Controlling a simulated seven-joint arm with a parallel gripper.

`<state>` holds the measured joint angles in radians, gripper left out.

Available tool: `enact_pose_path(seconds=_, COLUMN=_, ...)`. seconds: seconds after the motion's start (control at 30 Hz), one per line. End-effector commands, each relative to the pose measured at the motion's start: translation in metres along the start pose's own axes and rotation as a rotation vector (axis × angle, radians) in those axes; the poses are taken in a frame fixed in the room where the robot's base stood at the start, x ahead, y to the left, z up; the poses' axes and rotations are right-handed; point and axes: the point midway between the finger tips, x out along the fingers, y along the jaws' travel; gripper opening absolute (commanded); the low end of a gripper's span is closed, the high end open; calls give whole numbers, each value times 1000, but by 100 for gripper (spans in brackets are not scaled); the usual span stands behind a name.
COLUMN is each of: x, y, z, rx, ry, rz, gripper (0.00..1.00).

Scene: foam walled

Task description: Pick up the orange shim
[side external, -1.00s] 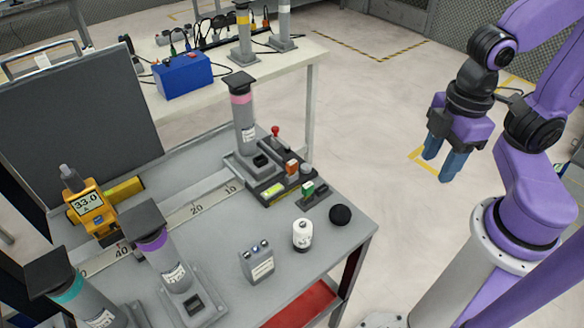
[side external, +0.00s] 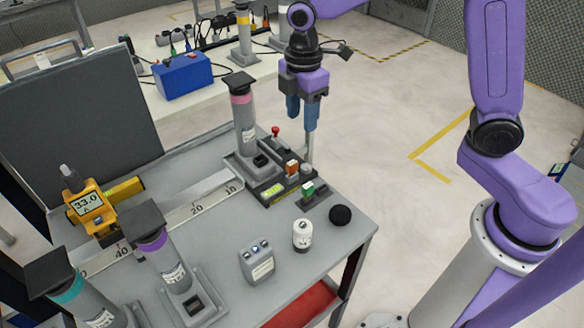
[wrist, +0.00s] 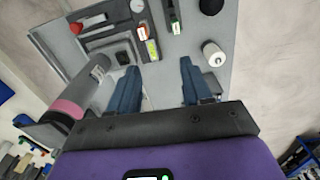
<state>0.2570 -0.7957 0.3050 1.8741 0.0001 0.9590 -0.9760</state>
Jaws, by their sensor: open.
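The orange shim (side external: 291,168) is a small orange block with a pale part, standing in the dark fixture at the table's right end. It also shows in the wrist view (wrist: 141,30) near the top, as a red-orange piece on a white block. My gripper (side external: 302,118) has blue fingers pointing down, apart and empty. In the side view it appears above and behind the shim. In the wrist view the shim lies beyond the fingertips (wrist: 158,68), a little left of the middle between them.
A green piece (side external: 308,188) stands beside the shim. A pink-ringed post (side external: 243,120) rises close to its left, and a red knob (side external: 276,131) behind. A white cylinder (side external: 302,235) and black ball (side external: 340,214) sit nearer the front.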

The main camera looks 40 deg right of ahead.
Motion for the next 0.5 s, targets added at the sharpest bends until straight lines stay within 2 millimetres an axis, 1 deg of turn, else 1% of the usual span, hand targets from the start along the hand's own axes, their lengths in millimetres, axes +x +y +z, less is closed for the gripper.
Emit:
enact_pose_path(seconds=0.03, x=3, y=10, z=-1, rx=-12, ry=-1, rz=-2, gripper=49)
enact_pose_path(seconds=0.1, x=6, y=21, z=0, rx=-31, ry=-2, rz=-3, gripper=49)
enact_pose_path(seconds=0.2, x=9, y=31, z=1, rx=-48, ry=-2, rz=-3, gripper=49)
enact_pose_path(seconds=0.27, x=10, y=34, z=1, rx=-55, ry=-2, rz=-3, gripper=49)
enact_pose_path(seconds=0.37, x=18, y=36, z=2, rx=-59, ry=-4, rz=-6, gripper=49)
enact_pose_path(seconds=0.5, x=42, y=34, z=2, rx=-59, ry=-5, rz=-8, gripper=49)
